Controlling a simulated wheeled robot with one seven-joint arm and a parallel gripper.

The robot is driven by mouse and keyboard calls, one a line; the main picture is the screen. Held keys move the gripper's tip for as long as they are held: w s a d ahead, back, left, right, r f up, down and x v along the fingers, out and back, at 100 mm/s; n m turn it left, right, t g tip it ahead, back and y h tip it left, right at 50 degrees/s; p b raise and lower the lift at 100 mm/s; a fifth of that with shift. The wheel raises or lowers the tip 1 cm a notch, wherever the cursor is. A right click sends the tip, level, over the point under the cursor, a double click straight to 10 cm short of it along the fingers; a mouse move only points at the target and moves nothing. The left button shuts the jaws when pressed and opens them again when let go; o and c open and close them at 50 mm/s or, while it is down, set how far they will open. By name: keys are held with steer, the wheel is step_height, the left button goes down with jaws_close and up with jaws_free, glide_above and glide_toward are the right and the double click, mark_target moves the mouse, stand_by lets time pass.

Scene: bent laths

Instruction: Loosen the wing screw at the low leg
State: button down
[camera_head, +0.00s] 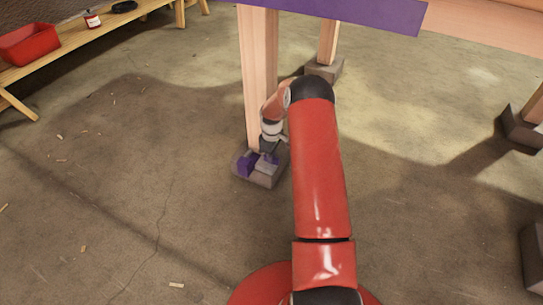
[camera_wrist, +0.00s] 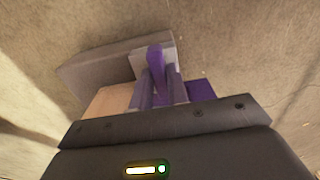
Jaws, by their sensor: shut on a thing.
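The low leg (camera_head: 258,75) is a pale wooden post standing in a grey foot block (camera_head: 262,179). The foot block also shows in the wrist view (camera_wrist: 92,67). A lighter grey piece (camera_wrist: 168,47) sits at the foot, beside a purple block (camera_head: 246,163) that also shows in the wrist view (camera_wrist: 201,90). The purple wing screw (camera_wrist: 155,58) rises from the lighter piece. My gripper (camera_wrist: 159,80) points down at the foot, its two fingers shut on the wing screw, one on each side. In the head view my wrist partly hides the leg's lower end.
A purple-edged table top (camera_head: 360,12) spans above the leg. Another leg (camera_head: 328,42) with its grey foot (camera_head: 325,70) stands behind, and more grey feet (camera_head: 520,128) stand at the right. A bench (camera_head: 80,45) with a red tray (camera_head: 28,43) stands upper left. The concrete floor at left is mostly clear.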

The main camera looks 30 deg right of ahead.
steer(key=c, duration=1.4)
jaws_free()
steer(key=shift+o, duration=0.2)
steer(key=shift+r+p, duration=0.6)
steer(key=shift+r, duration=3.3)
steer(key=s+a+r+m+t+p, duration=0.1)
steer(key=s+a+r+p, duration=0.2)
steer(key=r, duration=0.7)
steer(key=s+a+r+m+h, duration=0.1)
steer(key=s+a+r, duration=0.3)
steer(key=r, duration=0.6)
steer(key=s+a+r+m+t+p, duration=0.1)
steer(key=s+a+r+p, duration=0.2)
steer(key=r, duration=0.6)
steer(key=s+a+r+m+t+p, duration=0.1)
steer(key=s+r, duration=0.3)
steer(key=s, duration=0.4)
steer(key=s+a+r+m+t+p, duration=0.1)
steer(key=s+a+r+m, duration=0.1)
steer(key=s, duration=0.7)
steer(key=s+a+r+m+t+y+p, duration=0.1)
steer(key=s+a+r, duration=0.3)
steer(key=s, duration=0.4)
steer(key=shift+s+a+r+m+t, duration=0.15)
steer(key=shift+a+r+m+t, duration=0.2)
steer(key=shift+r, duration=0.45)
